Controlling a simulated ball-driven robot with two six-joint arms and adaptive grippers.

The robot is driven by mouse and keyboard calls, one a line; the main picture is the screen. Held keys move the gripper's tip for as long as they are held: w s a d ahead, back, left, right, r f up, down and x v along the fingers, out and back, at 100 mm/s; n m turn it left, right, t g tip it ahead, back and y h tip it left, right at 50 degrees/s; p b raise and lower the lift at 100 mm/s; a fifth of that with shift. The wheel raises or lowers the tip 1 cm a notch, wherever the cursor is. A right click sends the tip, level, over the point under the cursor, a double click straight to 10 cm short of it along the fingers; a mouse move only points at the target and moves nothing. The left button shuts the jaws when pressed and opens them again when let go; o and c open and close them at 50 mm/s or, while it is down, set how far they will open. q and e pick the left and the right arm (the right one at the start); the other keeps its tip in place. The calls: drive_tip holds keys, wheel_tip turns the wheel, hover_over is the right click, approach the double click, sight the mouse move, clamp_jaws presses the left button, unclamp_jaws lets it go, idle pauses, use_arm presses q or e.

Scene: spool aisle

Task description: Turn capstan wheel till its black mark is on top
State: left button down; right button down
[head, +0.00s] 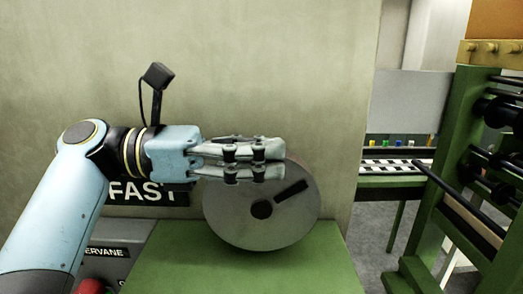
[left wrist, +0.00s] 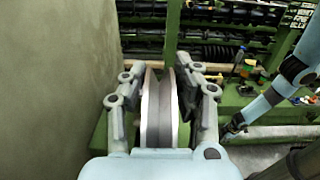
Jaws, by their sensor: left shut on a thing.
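The capstan wheel (head: 235,228) is a grey disc with a dark hub, standing upright against the wall above a green surface. Its black mark (head: 291,192) is a short bar to the upper right of the hub, pointing right and slightly up. My left gripper (head: 272,160) is shut on the wheel at its upper rim, hiding part of the top edge. In the left wrist view the grooved rim of the wheel (left wrist: 158,108) sits between the two fingers of my left gripper (left wrist: 162,88). The mark does not show there.
A green surface (head: 235,265) lies below the wheel. A sign reading "FAST" (head: 148,192) is on the wall behind my left arm. A green rack with dark rods (head: 445,190) stands at the right. My other arm (left wrist: 265,102) shows at the right in the left wrist view.

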use_arm(q)
drive_tip(key=shift+a+f+h, duration=0.2)
drive_tip(key=shift+a+h, duration=0.4)
drive_tip(key=shift+h, duration=0.3)
drive_tip(key=h+b, duration=0.1)
drive_tip(key=a+h+b, duration=0.1)
drive_tip(key=b, duration=0.1)
drive_tip(key=a+h+b, duration=0.1)
drive_tip(key=shift+f+h, duration=0.25)
drive_tip(key=shift+h, duration=0.15)
drive_tip(key=c, duration=1.3)
unclamp_jaws()
drive_tip(key=o, duration=0.3)
